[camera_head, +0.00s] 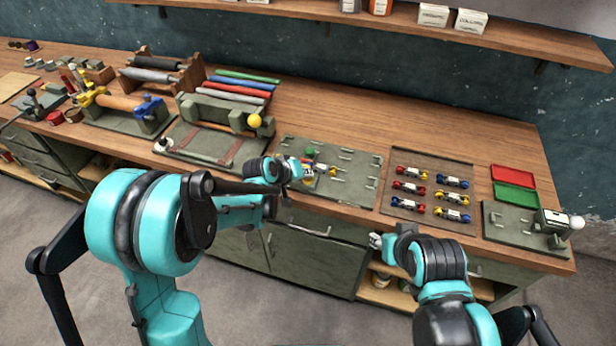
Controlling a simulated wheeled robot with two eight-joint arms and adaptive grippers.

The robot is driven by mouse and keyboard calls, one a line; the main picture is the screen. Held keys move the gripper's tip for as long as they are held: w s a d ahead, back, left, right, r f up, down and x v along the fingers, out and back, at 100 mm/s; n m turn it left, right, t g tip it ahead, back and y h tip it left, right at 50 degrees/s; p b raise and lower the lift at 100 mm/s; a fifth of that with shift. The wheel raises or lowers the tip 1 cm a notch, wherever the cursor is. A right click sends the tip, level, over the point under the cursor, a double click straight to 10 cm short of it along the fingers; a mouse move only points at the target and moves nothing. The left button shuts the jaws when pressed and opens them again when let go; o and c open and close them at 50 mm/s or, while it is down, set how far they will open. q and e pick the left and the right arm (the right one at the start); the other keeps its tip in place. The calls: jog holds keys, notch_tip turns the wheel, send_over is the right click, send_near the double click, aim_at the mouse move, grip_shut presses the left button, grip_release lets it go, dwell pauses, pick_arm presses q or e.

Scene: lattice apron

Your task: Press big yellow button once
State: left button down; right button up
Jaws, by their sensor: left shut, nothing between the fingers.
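My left gripper (297,169) is shut and empty. It is over the left part of a green-grey board (345,160) on the workbench. A round yellow ball (254,120) sits on a green roller device behind my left gripper. My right gripper (375,240) is in front of the bench edge, too small to read.
A tray (429,157) of red, yellow and blue pieces lies right of the board. Red (513,176) and green (516,196) trays and a device with a white knob (577,222) are further right. Coloured rolls (242,82) lie at the back. A shelf (400,22) runs above.

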pick_arm(q)
jog(key=shift+f+b, duration=0.3)
jog(key=shift+f, duration=0.05)
jog(key=shift+r, duration=0.1)
dwell(0.4)
jog(key=shift+r+p, duration=1)
jog(key=shift+r, duration=0.3)
jog(key=shift+r+p, duration=1.75)
jog(key=shift+r, duration=0.75)
